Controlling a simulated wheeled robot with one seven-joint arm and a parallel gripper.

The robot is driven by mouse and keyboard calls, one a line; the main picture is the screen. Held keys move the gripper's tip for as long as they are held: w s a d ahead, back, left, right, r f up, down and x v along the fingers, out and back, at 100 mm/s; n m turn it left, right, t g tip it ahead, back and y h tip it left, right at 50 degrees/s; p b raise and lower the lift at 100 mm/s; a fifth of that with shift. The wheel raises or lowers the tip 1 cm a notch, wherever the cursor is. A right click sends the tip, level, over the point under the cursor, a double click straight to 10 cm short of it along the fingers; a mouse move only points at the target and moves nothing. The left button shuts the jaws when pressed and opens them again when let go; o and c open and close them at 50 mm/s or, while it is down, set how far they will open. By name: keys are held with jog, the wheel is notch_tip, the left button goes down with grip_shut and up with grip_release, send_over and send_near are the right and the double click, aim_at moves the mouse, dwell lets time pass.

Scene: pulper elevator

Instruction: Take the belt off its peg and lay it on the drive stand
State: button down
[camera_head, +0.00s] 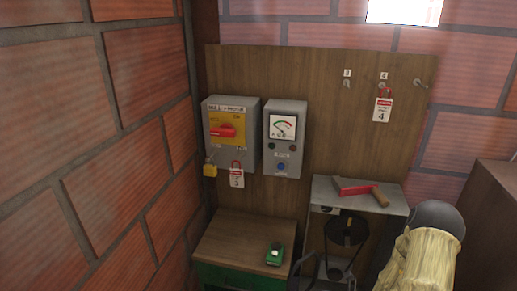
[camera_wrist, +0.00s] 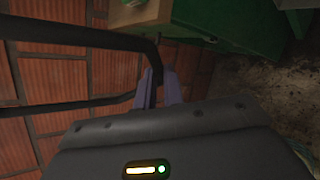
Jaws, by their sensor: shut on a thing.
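In the wrist view, the belt (camera_wrist: 80,36) is a thick black loop, with two strands running left from my gripper (camera_wrist: 160,88). My gripper's fingers are closed around the bend of the loop. The far end of the loop is cut off at the left edge. In the head view, a grey-topped stand (camera_head: 330,187), which looks like the drive stand, is at the lower right. A dark round pulley (camera_head: 347,229) sits under its top. I cannot clearly make out my gripper in the head view. Dark curved strips show near the stand's lower left.
A red tool with a wooden handle (camera_head: 355,187) lies on the stand's top. Left of it, a wooden-topped green cabinet (camera_head: 235,245) carries a small green device (camera_head: 275,254). A switch box (camera_head: 232,130) and meter box (camera_head: 285,135) hang above. A tan sack (camera_head: 425,262) is at right.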

jog(key=shift+m+t+h, duration=1.8)
jog(key=shift+m+h, duration=0.2)
jog(key=shift+m, duration=0.6)
